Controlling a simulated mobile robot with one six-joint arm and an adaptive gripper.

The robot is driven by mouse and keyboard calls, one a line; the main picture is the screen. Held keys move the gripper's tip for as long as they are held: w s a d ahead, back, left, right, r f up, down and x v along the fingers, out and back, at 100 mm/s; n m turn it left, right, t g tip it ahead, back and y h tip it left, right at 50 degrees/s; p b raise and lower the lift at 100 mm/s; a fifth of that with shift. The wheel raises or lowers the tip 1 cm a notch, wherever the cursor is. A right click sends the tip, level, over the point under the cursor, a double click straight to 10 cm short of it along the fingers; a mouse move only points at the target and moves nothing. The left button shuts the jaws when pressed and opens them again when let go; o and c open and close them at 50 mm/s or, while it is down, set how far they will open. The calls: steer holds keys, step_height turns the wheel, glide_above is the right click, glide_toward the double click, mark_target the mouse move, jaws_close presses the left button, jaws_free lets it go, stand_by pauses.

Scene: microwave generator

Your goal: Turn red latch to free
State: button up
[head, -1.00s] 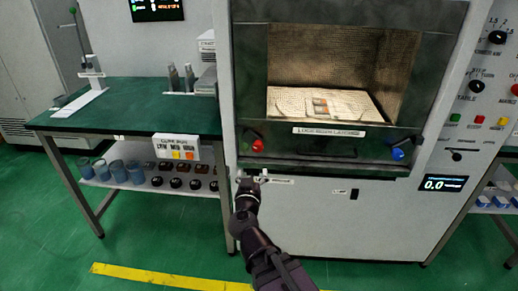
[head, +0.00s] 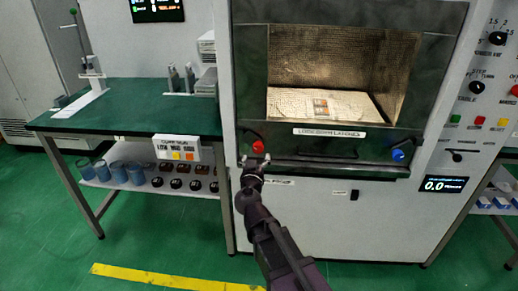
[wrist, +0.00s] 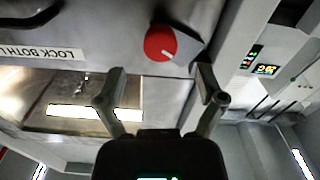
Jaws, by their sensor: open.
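The red latch (head: 258,146) is a round red knob at the lower left of the microwave generator's front frame. In the wrist view the red latch (wrist: 160,43) shows as a disc with a small white mark on its edge, beyond and between the finger lines. My gripper (head: 254,160) is just below the latch in the head view. In the wrist view my gripper (wrist: 160,80) has its two fingers spread apart with nothing between them. I cannot tell how far the fingertips are from the latch.
A blue latch (head: 398,155) sits at the right of the same frame. A label plate (head: 329,133) lies between the latches. A green-topped bench (head: 140,108) stands at left, with cups and dark knobs on its shelf. Open floor lies in front.

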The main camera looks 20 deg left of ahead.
mark_target(258, 150)
steer(key=shift+x, duration=2.9)
steer(key=c, duration=1.2)
steer(key=shift+o, duration=0.2)
steer(key=shift+d, duration=0.1)
